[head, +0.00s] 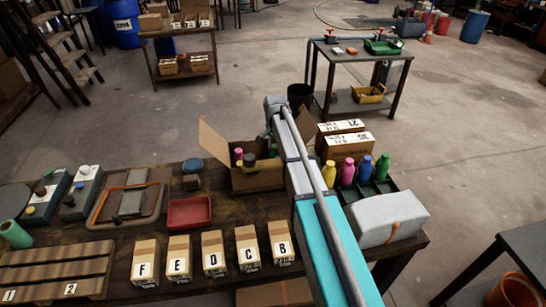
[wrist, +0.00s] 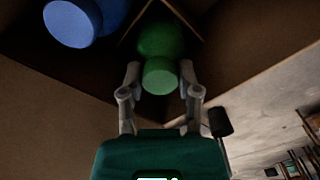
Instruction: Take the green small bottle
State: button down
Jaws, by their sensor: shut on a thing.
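In the wrist view the green small bottle (wrist: 160,40) stands between the two fingers of my gripper (wrist: 159,77), which is shut on it. Its round top faces the camera, and cardboard walls surround it. A blue bottle (wrist: 72,22) is beside it at the upper left. In the head view an open cardboard box (head: 256,182) stands at the back of the bench with small bottles in it, among them a pink one (head: 239,153). My arm hides part of that area, and I cannot make out my gripper clearly there.
A dark crate right of my arm holds larger yellow (head: 329,174), pink (head: 347,171), blue (head: 364,168) and green (head: 382,166) bottles. A red tray (head: 189,212) and several lettered boxes (head: 213,253) lie left of my arm.

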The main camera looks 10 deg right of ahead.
jog(key=shift+r, duration=0.15)
notch_tip(320, 180, up, 18)
jog(key=p, duration=1.8)
jog(key=shift+f, duration=0.2)
jog(key=shift+r, duration=0.1)
